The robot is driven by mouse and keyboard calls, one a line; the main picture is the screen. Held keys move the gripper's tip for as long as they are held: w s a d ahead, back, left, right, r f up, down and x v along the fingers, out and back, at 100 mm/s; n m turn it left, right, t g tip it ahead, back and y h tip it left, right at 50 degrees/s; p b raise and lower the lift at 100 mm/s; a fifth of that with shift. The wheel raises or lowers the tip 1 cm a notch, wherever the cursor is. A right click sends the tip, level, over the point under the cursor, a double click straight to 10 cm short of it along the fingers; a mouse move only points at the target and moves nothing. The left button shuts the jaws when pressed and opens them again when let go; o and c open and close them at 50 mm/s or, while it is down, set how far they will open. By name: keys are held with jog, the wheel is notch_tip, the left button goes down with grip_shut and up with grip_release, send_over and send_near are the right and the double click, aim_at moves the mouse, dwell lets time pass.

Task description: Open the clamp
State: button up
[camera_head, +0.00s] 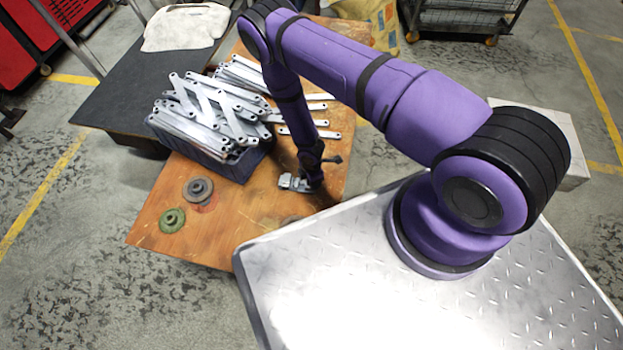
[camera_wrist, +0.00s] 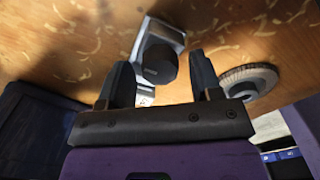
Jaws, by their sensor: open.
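The clamp (camera_head: 290,182) is a small grey metal piece on the wooden table. In the wrist view the clamp's grey metal body (camera_wrist: 172,33) shows with a dark faceted knob (camera_wrist: 158,63) on it. My gripper (camera_wrist: 160,66) is open, with one finger on each side of the knob. I cannot tell whether the fingers touch it. In the head view my gripper (camera_head: 312,182) is right beside the clamp, pointing down, and partly hides it. The lower part of the clamp is hidden behind the gripper in the wrist view.
A dark bin (camera_head: 238,167) heaped with galvanized brackets (camera_head: 215,105) stands behind the clamp; loose brackets lie beside it. A grey disc (camera_head: 198,188) and a green disc (camera_head: 172,220) lie to the left. A round grey disc (camera_wrist: 248,80) lies close to my right finger.

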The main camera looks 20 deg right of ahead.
jog(key=m, duration=1.8)
jog(key=c, duration=0.8)
jog(key=shift+c, duration=0.2)
